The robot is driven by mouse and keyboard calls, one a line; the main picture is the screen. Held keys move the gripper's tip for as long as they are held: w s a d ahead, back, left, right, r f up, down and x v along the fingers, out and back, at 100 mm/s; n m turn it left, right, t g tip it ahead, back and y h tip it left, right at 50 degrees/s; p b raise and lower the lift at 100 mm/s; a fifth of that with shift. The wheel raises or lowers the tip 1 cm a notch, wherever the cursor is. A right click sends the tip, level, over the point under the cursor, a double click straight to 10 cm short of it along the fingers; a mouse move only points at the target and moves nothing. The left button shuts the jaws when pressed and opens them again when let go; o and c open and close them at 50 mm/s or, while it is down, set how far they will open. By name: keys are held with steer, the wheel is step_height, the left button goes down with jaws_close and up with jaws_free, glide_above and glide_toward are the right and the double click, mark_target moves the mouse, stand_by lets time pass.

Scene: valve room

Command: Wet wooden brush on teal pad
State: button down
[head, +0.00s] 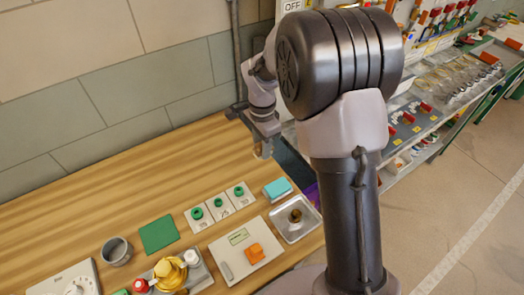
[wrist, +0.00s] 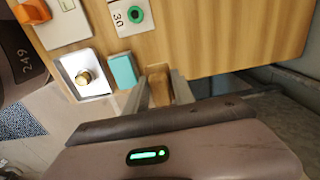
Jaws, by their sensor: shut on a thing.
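My gripper (head: 264,146) is above the back right end of the wooden bench. In the wrist view, my gripper (wrist: 159,90) is shut on the wooden brush (wrist: 158,86); its tan wooden body shows between the two fingers. The brush's far end and any bristles cannot be made out. The teal pad (head: 277,188) is a small light-blue-green block on the bench near its right edge. It also shows in the wrist view (wrist: 122,70), to the left of the fingers and apart from the brush.
A square metal tray (head: 283,230) with a brass-brown round piece is beside the teal pad. Cards with green rings (head: 218,206), a scale with an orange block (head: 256,253), a green mat (head: 158,234) and a grey cup (head: 117,251) are on the bench. The bench's back left is clear.

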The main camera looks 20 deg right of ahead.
steer(key=c, duration=1.8)
jaws_free()
jaws_close()
glide_above(277, 187)
step_height(277, 187, down, 6)
steer(key=b, duration=0.4)
steer(key=shift+b, duration=0.3)
steer(key=shift+f+b, duration=0.95)
steer(key=shift+f, duration=0.05)
step_height(277, 187, up, 7)
steer(key=p, duration=0.5)
steer(key=shift+r+p, duration=0.15)
steer(key=shift+p, duration=0.15)
